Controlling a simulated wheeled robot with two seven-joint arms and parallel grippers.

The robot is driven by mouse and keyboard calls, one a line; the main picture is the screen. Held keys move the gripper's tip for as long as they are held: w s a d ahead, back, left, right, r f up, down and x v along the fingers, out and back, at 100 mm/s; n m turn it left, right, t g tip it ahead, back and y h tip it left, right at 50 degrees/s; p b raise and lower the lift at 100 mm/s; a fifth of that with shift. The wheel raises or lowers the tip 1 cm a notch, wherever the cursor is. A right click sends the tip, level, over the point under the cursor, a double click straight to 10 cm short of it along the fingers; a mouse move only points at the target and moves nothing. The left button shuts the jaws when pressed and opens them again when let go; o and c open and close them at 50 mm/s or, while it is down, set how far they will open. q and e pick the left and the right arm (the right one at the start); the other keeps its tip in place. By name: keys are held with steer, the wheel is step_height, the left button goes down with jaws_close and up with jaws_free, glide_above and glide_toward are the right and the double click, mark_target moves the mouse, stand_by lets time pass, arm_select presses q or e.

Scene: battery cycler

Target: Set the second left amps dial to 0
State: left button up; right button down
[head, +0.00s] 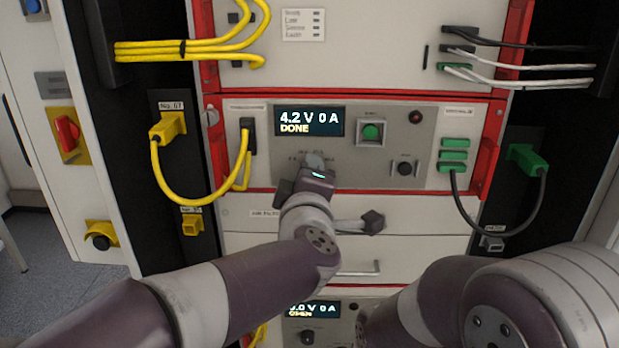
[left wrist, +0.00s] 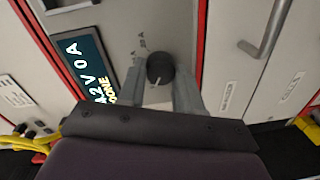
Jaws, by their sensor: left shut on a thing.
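The amps dial is a dark round knob (left wrist: 160,68) with a white pointer line, seen in the left wrist view. Its pointer slants toward the bottom of that picture; small scale marks lie beside the knob, too small to read surely. My left gripper (head: 314,162) is shut on the dial, below the display in the head view. In the left wrist view its two grey fingers (left wrist: 161,88) stand on either side of the knob. In the head view the gripper mostly hides the dial. The display (head: 308,121) reads 4.2 V 0 A and DONE. My right gripper is out of view.
A yellow cable (head: 200,203) loops on the left and a dark cable (head: 488,215) on the right. A drawer handle (head: 358,269) lies below. Another display (head: 314,310) shows lower down.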

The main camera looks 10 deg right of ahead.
arm_select(q)
steer(key=o, duration=1)
steer(key=shift+o, duration=0.2)
steer(key=b+v, duration=0.2)
steer(key=v, duration=1)
